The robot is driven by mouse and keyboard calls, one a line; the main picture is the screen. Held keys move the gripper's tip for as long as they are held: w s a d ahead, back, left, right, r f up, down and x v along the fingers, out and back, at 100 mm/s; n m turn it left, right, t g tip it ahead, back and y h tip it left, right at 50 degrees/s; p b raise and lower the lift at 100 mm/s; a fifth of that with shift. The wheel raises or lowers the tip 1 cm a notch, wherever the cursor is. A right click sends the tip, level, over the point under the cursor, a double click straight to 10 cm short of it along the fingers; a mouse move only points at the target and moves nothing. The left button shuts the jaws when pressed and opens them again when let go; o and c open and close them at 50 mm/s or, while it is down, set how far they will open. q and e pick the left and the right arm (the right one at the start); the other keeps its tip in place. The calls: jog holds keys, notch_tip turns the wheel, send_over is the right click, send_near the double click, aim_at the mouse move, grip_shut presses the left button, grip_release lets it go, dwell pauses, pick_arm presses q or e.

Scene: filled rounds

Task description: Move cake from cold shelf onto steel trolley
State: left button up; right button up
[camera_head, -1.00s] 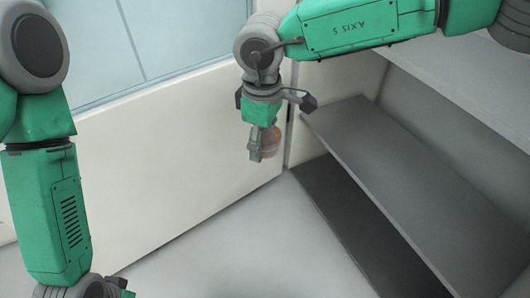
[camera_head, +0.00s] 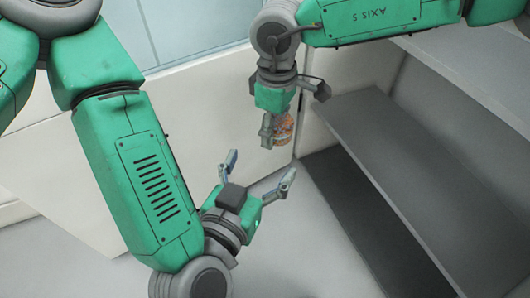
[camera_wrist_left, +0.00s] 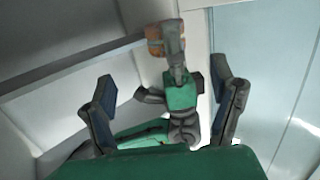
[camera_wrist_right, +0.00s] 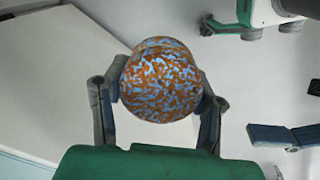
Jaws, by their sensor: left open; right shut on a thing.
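The cake (camera_head: 284,128) is a rounded piece with a mottled orange-brown and blue surface. My right gripper (camera_head: 275,131) is shut on it and holds it in the air, left of the grey shelf (camera_head: 410,165). In the right wrist view the cake (camera_wrist_right: 162,80) sits between both fingers. My left gripper (camera_head: 261,169) is open and empty, below and close to the cake, with its fingers pointing up toward it. In the left wrist view the cake (camera_wrist_left: 154,42) shows beyond the open fingers. No steel trolley can be made out.
The shelf boards fill the right side, with a dark lower level (camera_head: 350,205) below. A white panel (camera_head: 190,110) with glass (camera_head: 200,25) above it stands behind the grippers. Bare pale floor (camera_head: 300,240) lies below.

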aim_at(278, 137)
pick_arm(q)
jog(key=x, duration=1.1)
jog(key=shift+w, duration=0.35)
jog(key=shift+d, duration=0.1)
jog(key=c, duration=0.9)
pick_arm(e)
jog(key=o, duration=0.9)
jog(key=shift+c, duration=0.2)
jog(key=shift+a, duration=0.1)
jog(key=shift+r, duration=0.1)
